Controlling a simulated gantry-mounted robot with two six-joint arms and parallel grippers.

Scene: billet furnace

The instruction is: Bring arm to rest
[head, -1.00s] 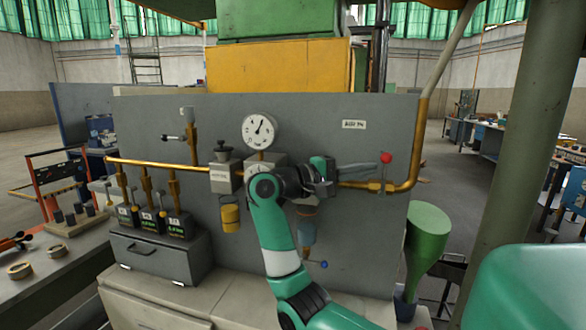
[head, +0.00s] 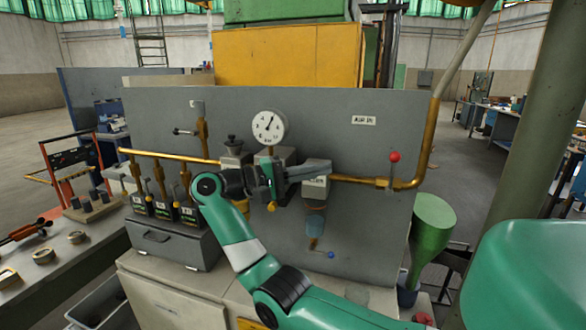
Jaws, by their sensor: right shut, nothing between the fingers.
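My right arm, green and white, rises from the lower right in front of a grey panel (head: 350,220). Its gripper (head: 326,170) points right, shut and empty, in front of the brass pipe line and below the round white gauge (head: 269,127). It overlaps the grey filter unit (head: 315,198) in the picture; whether it touches cannot be told. The red-knobbed lever (head: 394,158) stands to the right, clear of the fingertips. My left gripper is not in view.
Several small valve blocks (head: 162,211) stand on a grey drawer box (head: 165,245) at left. A side bench with rings (head: 44,256) is further left. A green funnel (head: 432,222) stands at right near a column (head: 520,140).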

